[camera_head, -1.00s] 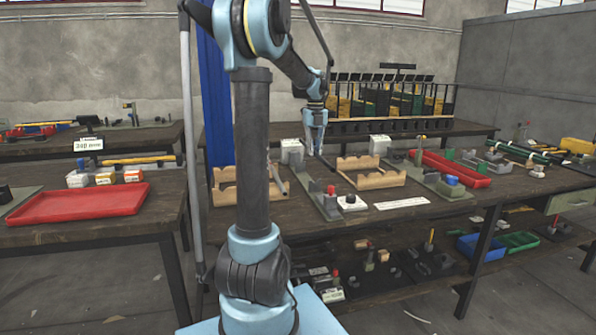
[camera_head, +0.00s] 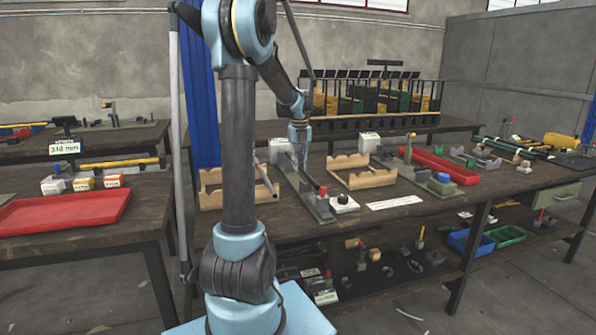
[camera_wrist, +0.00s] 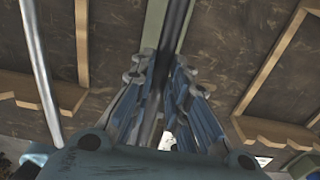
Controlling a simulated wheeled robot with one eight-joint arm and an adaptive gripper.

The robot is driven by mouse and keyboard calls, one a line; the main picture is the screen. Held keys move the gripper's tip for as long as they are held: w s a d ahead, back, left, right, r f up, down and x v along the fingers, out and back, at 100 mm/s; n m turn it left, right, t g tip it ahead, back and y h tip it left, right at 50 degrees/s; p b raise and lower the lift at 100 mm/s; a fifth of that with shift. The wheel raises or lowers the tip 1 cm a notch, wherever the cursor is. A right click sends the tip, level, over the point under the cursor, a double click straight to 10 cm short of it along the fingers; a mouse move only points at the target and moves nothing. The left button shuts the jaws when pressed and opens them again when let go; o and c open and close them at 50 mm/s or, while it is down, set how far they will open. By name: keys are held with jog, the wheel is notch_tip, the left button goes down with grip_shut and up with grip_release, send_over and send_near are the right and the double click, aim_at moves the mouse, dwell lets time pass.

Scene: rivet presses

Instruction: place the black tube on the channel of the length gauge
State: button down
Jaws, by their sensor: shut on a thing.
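My gripper (camera_head: 302,158) is over the back table, above the length gauge. In the wrist view its fingers (camera_wrist: 166,72) are shut on the black tube (camera_wrist: 179,18), which runs lengthwise between them. In the head view a dark length of the tube (camera_head: 311,181) slants down toward the front right. The length gauge (camera_head: 309,199) is a long grey-green base with a red knob near its front end. A strip of it shows beneath the tube in the wrist view (camera_wrist: 154,22). The fingers hide much of the channel, so I cannot tell whether the tube touches it.
Wooden racks stand left (camera_head: 211,198) and right (camera_head: 362,178) of the gauge. A grey rod (camera_head: 264,177) lies over the left rack. A red tray (camera_head: 446,166) lies farther right.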

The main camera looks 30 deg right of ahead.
notch_tip(320, 180, down, 2)
jog(key=shift+f, duration=0.25)
jog(key=c, duration=1.6)
grip_release()
jog(key=shift+o, duration=0.2)
notch_tip(320, 180, up, 12)
jog(key=shift+s, duration=0.1)
